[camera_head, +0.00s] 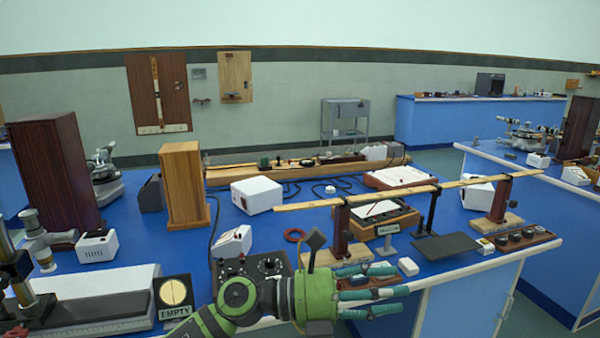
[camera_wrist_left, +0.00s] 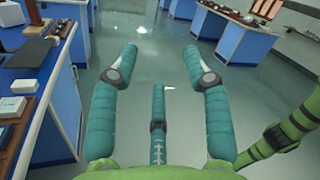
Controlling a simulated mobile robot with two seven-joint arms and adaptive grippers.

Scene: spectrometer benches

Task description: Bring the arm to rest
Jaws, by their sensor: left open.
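My left arm comes in from the bottom of the head view, with its green wrist turned to the right. My left gripper (camera_head: 385,293) is open and empty in front of the blue bench's front edge. In the left wrist view its teal fingers (camera_wrist_left: 163,75) stand apart with only grey floor beyond them. My right gripper is in neither view. A green arm link of mine shows at the right edge of the left wrist view.
The blue bench (camera_head: 290,222) carries a long wooden rule (camera_head: 400,192) on stands, a black control box (camera_head: 250,272), a small white block (camera_head: 408,266) and a dark plate (camera_head: 446,247) near the gripper. Open floor (camera_wrist_left: 150,65) lies between the benches.

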